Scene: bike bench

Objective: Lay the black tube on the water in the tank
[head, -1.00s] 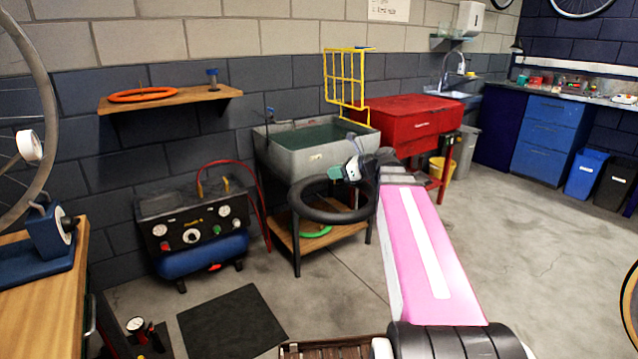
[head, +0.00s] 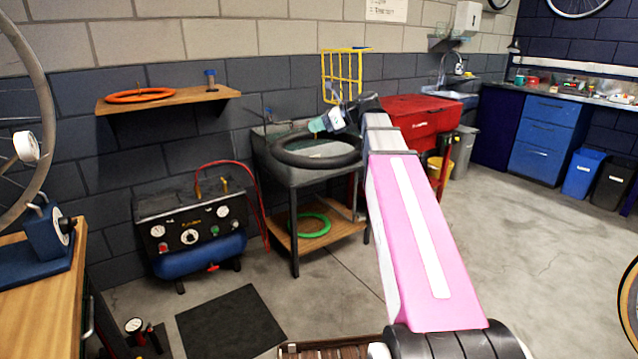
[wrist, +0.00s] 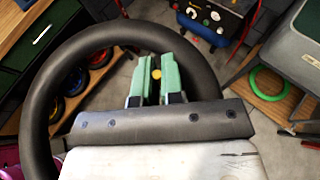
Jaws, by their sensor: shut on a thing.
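The black tube (head: 290,158) is a thick ring held roughly level in front of and above the near rim of the grey tank (head: 268,170) in the head view. My gripper (head: 322,125), with green fingers, is shut on the tube's far side. In the wrist view the tube (wrist: 45,100) loops around my gripper (wrist: 157,82), and its gripped part is hidden behind the fingers. The tank's corner (wrist: 290,65) shows at the right there. The water is mostly hidden behind the tube and my arm in the head view.
A green ring (head: 310,226) lies on the wooden shelf under the tank. A yellow rack (head: 345,75) stands behind the tank, and a red cabinet (head: 425,115) is to its right. A compressor (head: 190,225) with a red hose stands left. An orange ring (head: 140,95) lies on a wall shelf.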

